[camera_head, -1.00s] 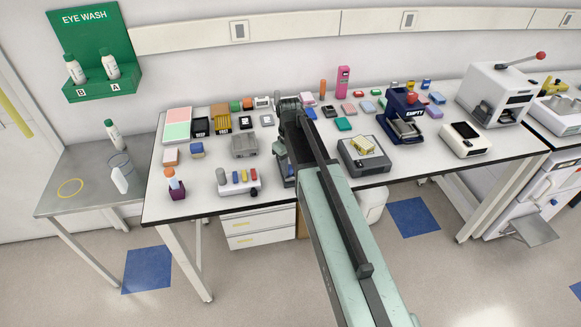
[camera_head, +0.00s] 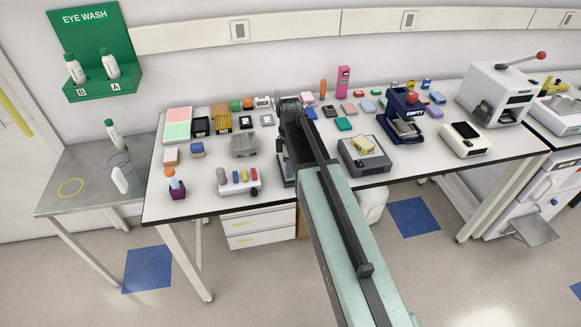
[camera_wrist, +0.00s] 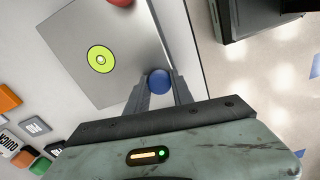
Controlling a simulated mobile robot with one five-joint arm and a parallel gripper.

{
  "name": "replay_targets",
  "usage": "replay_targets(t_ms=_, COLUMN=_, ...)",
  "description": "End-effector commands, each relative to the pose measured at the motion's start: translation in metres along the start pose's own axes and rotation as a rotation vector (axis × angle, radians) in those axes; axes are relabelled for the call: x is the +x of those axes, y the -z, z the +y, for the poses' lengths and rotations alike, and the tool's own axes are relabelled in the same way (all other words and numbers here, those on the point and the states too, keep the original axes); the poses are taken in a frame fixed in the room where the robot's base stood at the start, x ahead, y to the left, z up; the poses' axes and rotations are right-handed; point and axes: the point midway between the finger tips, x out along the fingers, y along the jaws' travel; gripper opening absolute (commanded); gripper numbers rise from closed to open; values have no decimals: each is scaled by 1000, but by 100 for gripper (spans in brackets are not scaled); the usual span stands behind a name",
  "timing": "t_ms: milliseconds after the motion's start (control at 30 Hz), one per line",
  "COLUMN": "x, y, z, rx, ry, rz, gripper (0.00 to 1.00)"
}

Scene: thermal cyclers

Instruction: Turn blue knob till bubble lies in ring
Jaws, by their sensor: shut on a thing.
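In the wrist view, the blue knob (camera_wrist: 159,82) sits between the two fingers of my gripper (camera_wrist: 160,86), and the fingers are shut on it. A grey metal plate (camera_wrist: 115,76) lies beside it, with a round yellow-green bubble level (camera_wrist: 101,59) on it. The level has a dark ring around its middle and a pale spot that looks to be in or near the ring; the view is too small to tell exactly. In the head view, my arm hides the plate, the knob and the gripper fingers.
A red knob (camera_wrist: 122,2) shows at the plate's top edge in the wrist view. Small coloured blocks lie left of the plate. In the head view, a grey device (camera_head: 365,157) stands right of my arm and a tube rack (camera_head: 240,188) left. The bench's front edge is close.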

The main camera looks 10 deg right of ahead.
Motion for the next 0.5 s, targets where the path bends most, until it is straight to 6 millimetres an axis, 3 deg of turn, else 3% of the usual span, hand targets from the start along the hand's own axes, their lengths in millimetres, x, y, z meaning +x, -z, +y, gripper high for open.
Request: replay_targets(t_ms=500, x=0, y=-1, z=-1, rx=-302, ry=3, rz=-2, gripper=0)
